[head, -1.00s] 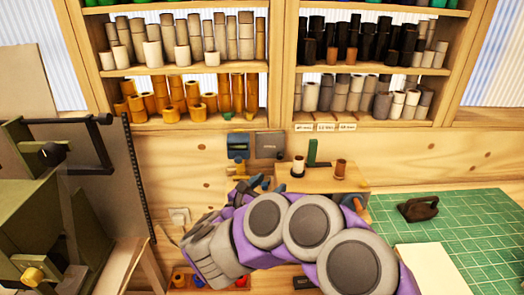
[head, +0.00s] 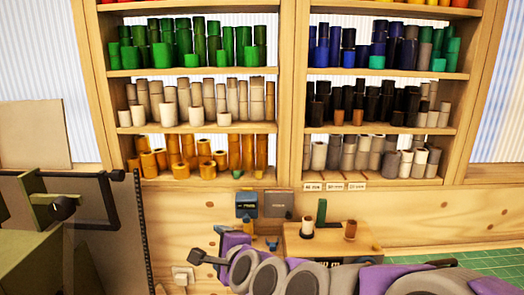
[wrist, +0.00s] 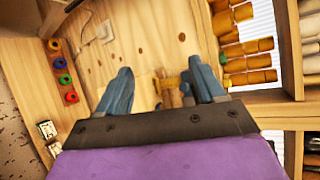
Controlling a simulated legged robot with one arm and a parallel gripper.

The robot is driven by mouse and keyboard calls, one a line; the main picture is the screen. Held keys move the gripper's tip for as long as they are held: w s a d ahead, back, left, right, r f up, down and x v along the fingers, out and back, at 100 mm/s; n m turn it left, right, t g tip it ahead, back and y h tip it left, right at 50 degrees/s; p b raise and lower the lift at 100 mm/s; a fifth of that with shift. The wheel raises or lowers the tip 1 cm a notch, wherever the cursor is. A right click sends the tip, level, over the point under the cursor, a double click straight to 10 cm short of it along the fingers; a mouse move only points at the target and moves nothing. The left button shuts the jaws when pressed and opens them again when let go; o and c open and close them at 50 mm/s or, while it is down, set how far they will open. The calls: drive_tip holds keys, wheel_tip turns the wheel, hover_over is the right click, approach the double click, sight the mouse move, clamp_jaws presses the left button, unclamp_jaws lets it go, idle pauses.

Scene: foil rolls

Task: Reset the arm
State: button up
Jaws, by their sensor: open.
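My gripper (wrist: 161,84) is open in the wrist view, its two blue fingers spread apart with nothing held between them. Past the fingers are the wooden wall and some small tan and orange things, blurred. In the head view my gripper (head: 206,243) is at the low middle, in front of the wooden wall. My purple and grey arm stretches from it along the bottom edge to the right.
A shelf unit (head: 292,130) with many coloured rolls fills the back. A green machine (head: 35,262) stands left. A green cutting mat (head: 500,258) lies right. Coloured rings (wrist: 65,78) sit on a wooden strip.

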drive_tip(key=s+d+f+n+g+h, duration=0.2)
drive_tip(key=s+d+f+n+g, duration=0.2)
drive_tip(key=s+d, duration=0.3)
drive_tip(key=s+d+f+n+g+h, duration=0.2)
drive_tip(key=s+d+f+n+g, duration=0.2)
drive_tip(key=s+d, duration=0.4)
drive_tip(key=s+d+f+n+g+h, duration=0.3)
drive_tip(key=s+d+n, duration=0.4)
drive_tip(key=s, duration=1.2)
drive_tip(key=shift+d+f+g, duration=0.65)
drive_tip(key=shift+d+g, duration=0.1)
drive_tip(key=shift+g, duration=0.45)
